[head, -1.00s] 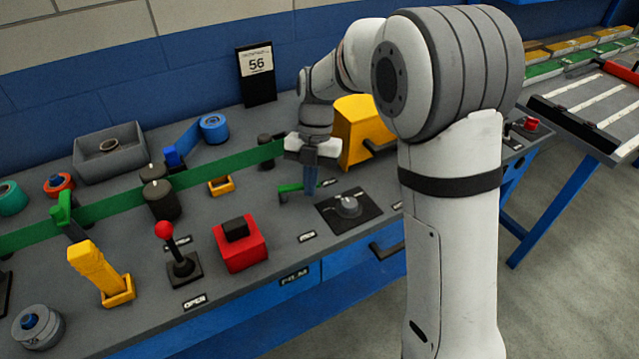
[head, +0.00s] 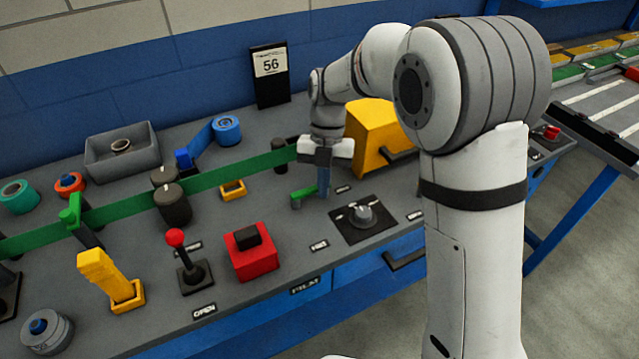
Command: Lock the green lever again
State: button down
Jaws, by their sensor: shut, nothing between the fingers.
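A small green lever (head: 303,195) sits on the grey bench top, left of the black dial plate. My gripper (head: 323,187) points down just to the right of the lever, its fingers shut with nothing between them. The fingertips are close beside the lever's right end; whether they touch it I cannot tell. Part of the lever's right end and its pivot is hard to make out behind the fingers.
A black dial plate (head: 378,224) lies right of my gripper, and a yellow box (head: 375,138) stands behind. A green band (head: 225,172) runs left. A red block (head: 252,262), red-knobbed stick (head: 175,238) and yellow handle (head: 100,270) stand in front and left.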

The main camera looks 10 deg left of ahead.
jog(key=shift+w+a+r, duration=0.1)
jog(key=shift+w, duration=0.05)
jog(key=shift+s+d, duration=0.3)
jog(key=shift+s, duration=0.05)
jog(key=s+d, duration=0.1)
jog(key=s+d+b, duration=0.1)
jog(key=shift+s, duration=0.3)
jog(key=a+p+v, duration=0.1)
jog(key=v, duration=0.8)
jog(key=shift+s+a+r, duration=0.2)
jog(key=shift+a+r, duration=0.15)
jog(key=shift+r, duration=0.05)
